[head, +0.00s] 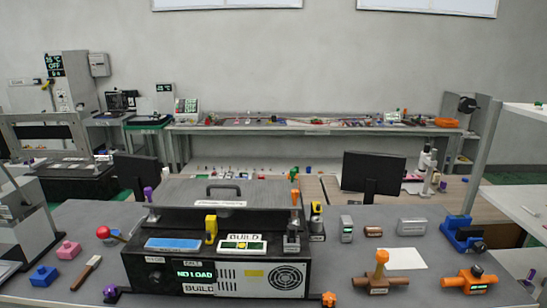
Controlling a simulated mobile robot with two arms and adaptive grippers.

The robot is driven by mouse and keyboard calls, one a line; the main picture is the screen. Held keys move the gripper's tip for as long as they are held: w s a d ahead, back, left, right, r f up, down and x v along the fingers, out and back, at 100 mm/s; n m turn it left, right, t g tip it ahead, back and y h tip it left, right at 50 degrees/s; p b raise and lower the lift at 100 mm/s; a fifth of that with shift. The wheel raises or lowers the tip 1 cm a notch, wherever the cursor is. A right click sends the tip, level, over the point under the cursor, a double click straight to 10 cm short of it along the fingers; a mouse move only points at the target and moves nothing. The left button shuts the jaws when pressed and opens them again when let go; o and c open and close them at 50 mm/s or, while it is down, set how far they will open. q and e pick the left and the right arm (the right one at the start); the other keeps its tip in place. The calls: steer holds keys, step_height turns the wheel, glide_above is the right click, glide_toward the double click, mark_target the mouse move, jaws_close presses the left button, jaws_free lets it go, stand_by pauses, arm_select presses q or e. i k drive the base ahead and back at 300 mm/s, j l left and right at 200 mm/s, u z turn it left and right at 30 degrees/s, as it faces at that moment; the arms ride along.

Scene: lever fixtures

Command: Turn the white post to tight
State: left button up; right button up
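I cannot single out the white post with certainty. A pale upright column (430,172) stands at the back right of the near bench, right of a dark monitor. A black machine box (150,274) stands at the front centre, with a green "NO LOAD" display (195,274), a yellow lever (211,228) and a dark grey post-like fixture (292,238) on top. No marking for tight is readable. Neither of my grippers is in view.
A red-knobbed lever (103,232), pink block (68,249) and blue block (43,275) lie left. Orange valve-like fixtures (381,264) and (470,280), a blue vise-like fixture (462,236) and a white sheet (403,258) lie right. A monitor (373,172) stands behind.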

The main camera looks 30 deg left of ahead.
mark_target(166, 171)
steer(key=u, duration=1.75)
